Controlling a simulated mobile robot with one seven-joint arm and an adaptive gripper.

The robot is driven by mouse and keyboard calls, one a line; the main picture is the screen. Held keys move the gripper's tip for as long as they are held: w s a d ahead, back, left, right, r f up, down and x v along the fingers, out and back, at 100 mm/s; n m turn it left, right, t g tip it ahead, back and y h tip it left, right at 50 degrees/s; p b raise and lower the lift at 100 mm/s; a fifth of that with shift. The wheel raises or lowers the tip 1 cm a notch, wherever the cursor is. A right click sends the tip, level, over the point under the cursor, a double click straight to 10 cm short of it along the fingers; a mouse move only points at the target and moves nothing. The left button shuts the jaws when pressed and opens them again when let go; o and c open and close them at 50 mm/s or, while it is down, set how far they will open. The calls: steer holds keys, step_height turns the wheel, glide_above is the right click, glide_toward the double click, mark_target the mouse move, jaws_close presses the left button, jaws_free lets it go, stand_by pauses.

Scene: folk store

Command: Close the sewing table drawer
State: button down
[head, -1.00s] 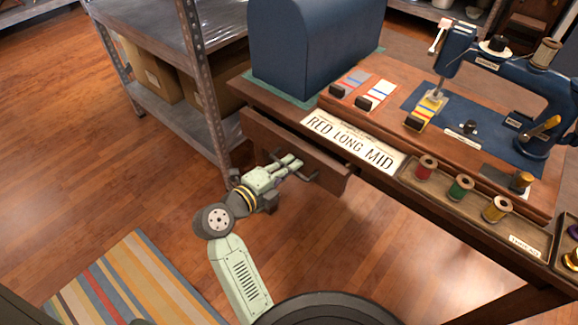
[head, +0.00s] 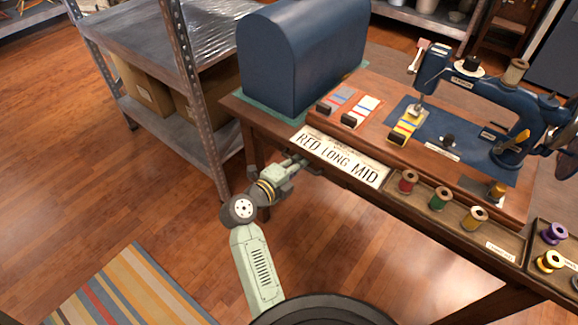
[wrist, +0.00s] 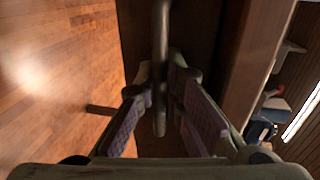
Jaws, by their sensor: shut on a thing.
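The wooden sewing table (head: 238,103) stands at the right in the head view. Its drawer front is tucked beneath the tabletop, mostly hidden there by the table edge and my gripper. The dark drawer front (wrist: 195,35) shows close up in the wrist view. Its metal bar handle (wrist: 161,40) runs between my fingers. My gripper (head: 302,162) is at the drawer under the table's left front edge, shut on the handle. From the head view, no clear gap shows between drawer and table, but I cannot tell whether it is flush.
A blue domed case (head: 300,60), a sewing machine (head: 505,95) and a sign reading "RED LONG MID" (head: 340,157) are on the table. Thread spools sit in a tray (head: 425,205). A metal shelf (head: 150,125) stands at left. Wood floor and a striped rug (head: 125,290) lie in front.

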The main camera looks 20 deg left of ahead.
steer(key=shift+w+r, duration=0.1)
steer(key=shift+w, duration=0.1)
steer(key=c, duration=2)
jaws_free()
steer(key=shift+d, duration=0.1)
steer(key=v, duration=1.2)
